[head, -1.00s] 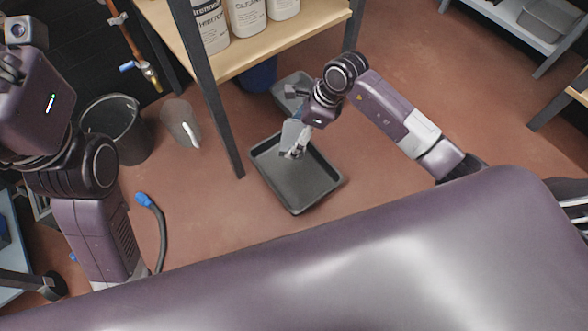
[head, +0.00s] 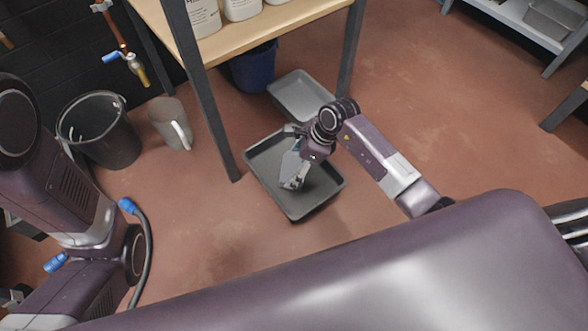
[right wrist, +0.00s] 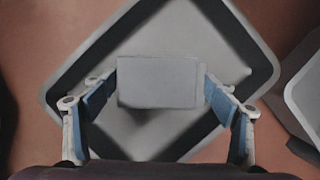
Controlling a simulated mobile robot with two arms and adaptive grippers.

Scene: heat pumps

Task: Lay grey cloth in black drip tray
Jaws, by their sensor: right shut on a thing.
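The black drip tray (head: 322,202) lies on the floor in front of the shelf post, and its rim (right wrist: 215,20) frames the right wrist view. My right gripper (head: 293,180) reaches down over the tray. It is shut on the grey cloth (right wrist: 158,82), a flat folded rectangle held between the two fingers by its side edges. In the head view the cloth is mostly hidden by the gripper. I cannot tell whether the cloth touches the tray floor. My left arm stands at the left of the head view; its gripper is out of view.
A grey tray (head: 302,92) lies on the floor behind the black one. The shelf post (head: 212,115) stands close to the tray's left. Floor at right is clear.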

